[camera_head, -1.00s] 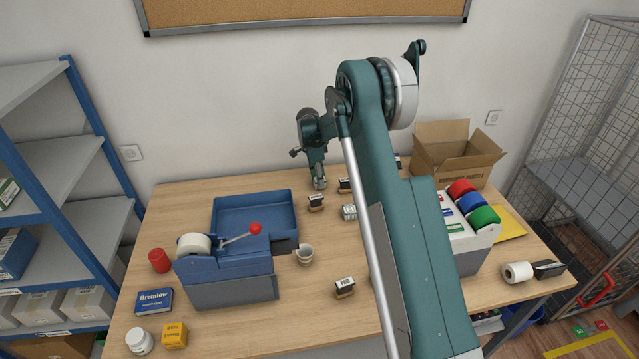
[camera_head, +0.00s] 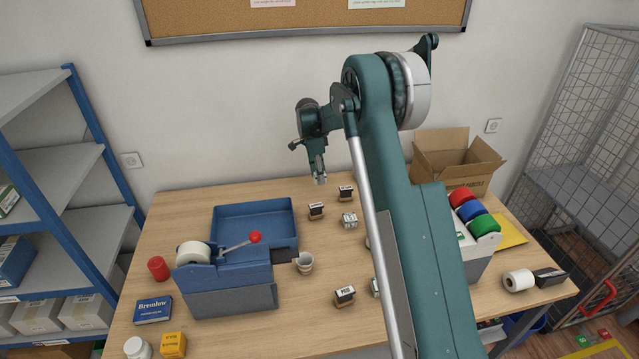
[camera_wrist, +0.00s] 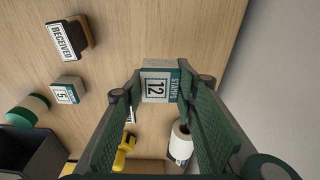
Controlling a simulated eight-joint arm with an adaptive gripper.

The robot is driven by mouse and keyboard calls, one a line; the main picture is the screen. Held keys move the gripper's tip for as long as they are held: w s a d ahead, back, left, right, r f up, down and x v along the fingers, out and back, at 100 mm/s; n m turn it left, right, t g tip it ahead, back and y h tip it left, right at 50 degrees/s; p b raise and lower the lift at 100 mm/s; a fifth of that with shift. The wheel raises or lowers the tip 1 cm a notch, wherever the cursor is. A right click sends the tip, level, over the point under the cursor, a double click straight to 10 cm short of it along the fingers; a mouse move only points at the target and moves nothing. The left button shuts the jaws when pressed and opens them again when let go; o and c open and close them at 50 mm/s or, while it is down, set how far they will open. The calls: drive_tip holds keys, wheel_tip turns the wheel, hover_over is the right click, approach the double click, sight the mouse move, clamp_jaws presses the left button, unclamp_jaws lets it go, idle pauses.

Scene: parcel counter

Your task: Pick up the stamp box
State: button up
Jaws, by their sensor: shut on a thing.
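In the wrist view, a small white and teal stamp box (camera_wrist: 157,86) marked "STAMPS 12" sits between my fingertips. My gripper (camera_wrist: 158,88) is shut on it, one green finger pad on each side. In the head view, my gripper (camera_head: 320,179) points down above the back of the counter, beyond the stamps. The held box is too small there to make out clearly. A similar box marked "5" (camera_wrist: 67,92) stands on the wood in the wrist view. A like box (camera_head: 349,220) shows in the head view.
Two rubber stamps (camera_head: 316,211) (camera_head: 346,192) stand near that box; another (camera_head: 344,295) is nearer the front. A blue tray (camera_head: 252,222) and tape dispenser (camera_head: 228,275) are left. A cup (camera_head: 304,263) is beside them. An open carton (camera_head: 455,165) stands right; the wall is behind.

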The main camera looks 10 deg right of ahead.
drive_tip(key=shift+r, duration=1.55)
drive_tip(key=s+d, duration=2)
drive_tip(key=shift+r, duration=0.1)
drive_tip(key=shift+f, duration=3.1)
